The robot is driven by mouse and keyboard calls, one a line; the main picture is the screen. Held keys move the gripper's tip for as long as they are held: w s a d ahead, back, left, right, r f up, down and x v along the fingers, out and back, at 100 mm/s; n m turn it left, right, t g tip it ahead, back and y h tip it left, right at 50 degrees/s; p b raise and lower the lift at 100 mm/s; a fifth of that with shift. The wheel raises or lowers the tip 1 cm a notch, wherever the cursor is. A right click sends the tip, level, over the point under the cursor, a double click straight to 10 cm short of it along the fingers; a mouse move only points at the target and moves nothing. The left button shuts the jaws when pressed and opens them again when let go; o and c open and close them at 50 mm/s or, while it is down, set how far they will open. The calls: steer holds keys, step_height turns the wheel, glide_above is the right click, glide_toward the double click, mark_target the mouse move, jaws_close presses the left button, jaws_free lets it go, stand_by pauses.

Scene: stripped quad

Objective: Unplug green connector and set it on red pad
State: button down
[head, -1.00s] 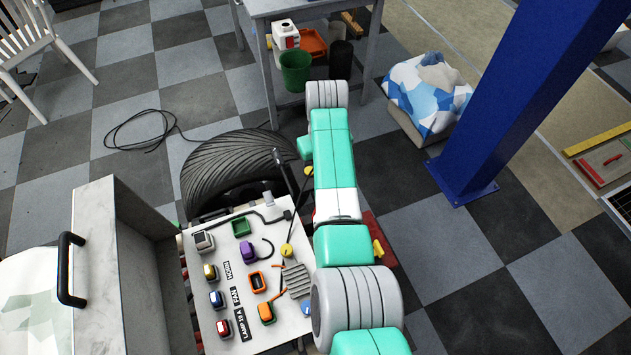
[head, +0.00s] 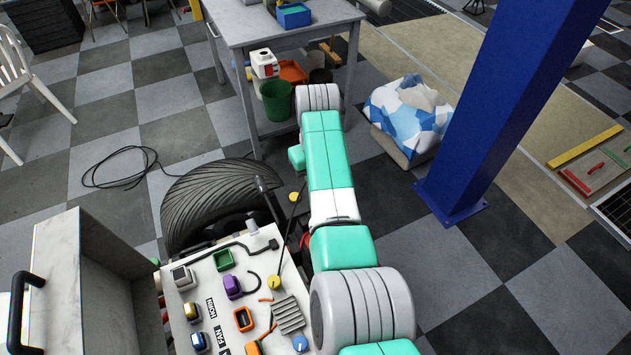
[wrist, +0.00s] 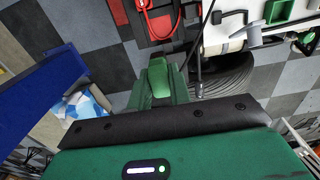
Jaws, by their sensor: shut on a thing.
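In the wrist view, my gripper (wrist: 165,84) is shut on a light green connector (wrist: 158,77), held clear of the panel over the floor. A green-framed socket (head: 223,260) on the white panel (head: 205,285) looks empty in the head view; green also shows at the panel in the wrist view (wrist: 279,12). A dark red flat piece (wrist: 133,32), likely the red pad, lies beyond the fingertips with a bright red looped piece (wrist: 158,28) over it. In the head view the arm hides my gripper and most of this red area.
The panel carries a purple connector (head: 233,287), an orange socket (head: 243,319) and several other plugs. A tyre (head: 215,205) lies behind it. A blue column (head: 490,100) stands right, and a grey table (head: 285,22) with a green bucket (head: 276,100) stands behind.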

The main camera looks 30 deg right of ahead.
step_height(320, 180, down, 20)
steer(key=b, duration=1.5)
steer(key=shift+r, duration=0.25)
